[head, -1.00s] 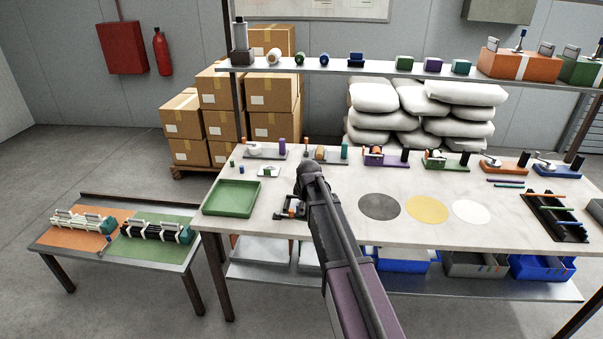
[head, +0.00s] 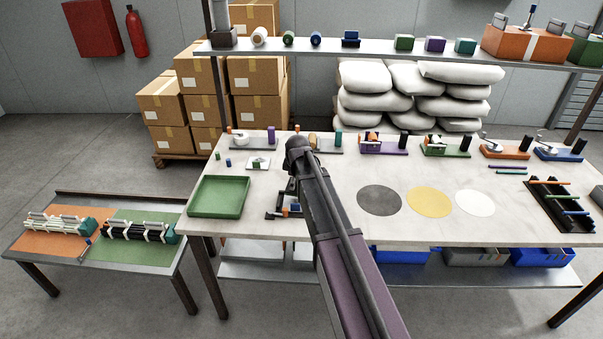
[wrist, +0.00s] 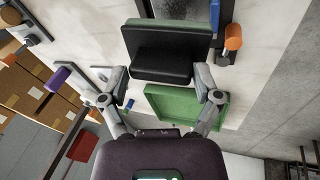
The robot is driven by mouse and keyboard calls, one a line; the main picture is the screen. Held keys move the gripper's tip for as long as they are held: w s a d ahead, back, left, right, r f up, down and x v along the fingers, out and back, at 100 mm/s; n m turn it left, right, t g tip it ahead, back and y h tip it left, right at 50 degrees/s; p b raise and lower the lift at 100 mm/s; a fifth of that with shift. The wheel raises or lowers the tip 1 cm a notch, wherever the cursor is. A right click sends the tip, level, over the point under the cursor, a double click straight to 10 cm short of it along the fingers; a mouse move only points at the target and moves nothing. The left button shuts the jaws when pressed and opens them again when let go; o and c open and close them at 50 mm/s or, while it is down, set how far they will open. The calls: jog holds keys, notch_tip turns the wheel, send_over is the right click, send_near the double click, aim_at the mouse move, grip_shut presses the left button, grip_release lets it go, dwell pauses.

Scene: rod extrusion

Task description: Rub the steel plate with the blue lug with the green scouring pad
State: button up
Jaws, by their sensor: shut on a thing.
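The green scouring pad (wrist: 170,22) shows as a green edge on a black block (wrist: 165,62) in the wrist view. My gripper (wrist: 162,77) is shut on this block, one finger on each side. Beyond it is a dark, flat plate (wrist: 182,8), mostly covered by the block, with a blue lug (wrist: 222,52) and an orange knob (wrist: 233,38) beside it. In the head view, the blue lug (head: 295,208) shows on the bench beside my arm. My arm hides the pad and much of the plate there. I cannot tell whether pad and plate touch.
A green tray (head: 219,197) stands left of the plate. Grey, yellow and white discs (head: 428,202) lie to the right. Several small fixtures (head: 383,145) line the bench's back, below a loaded shelf (head: 375,48). A low side table (head: 90,262) stands at left.

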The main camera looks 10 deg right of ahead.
jog(key=shift+a, duration=0.2)
dwell(0.3)
jog(key=shift+s+d+r+n+y+p, duration=0.1)
jog(key=shift+d+r+n+p, duration=0.1)
jog(key=shift+d+n, duration=0.4)
jog(key=shift+w+d+r+n+y+p, duration=0.1)
jog(key=shift+d+r+n+p, duration=0.15)
jog(key=shift+d, duration=0.65)
jog(key=shift+s+d+r+n+y+p, duration=0.1)
jog(key=shift+d+r+n+p, duration=0.2)
jog(key=shift+d, duration=0.45)
jog(key=shift+f, duration=0.2)
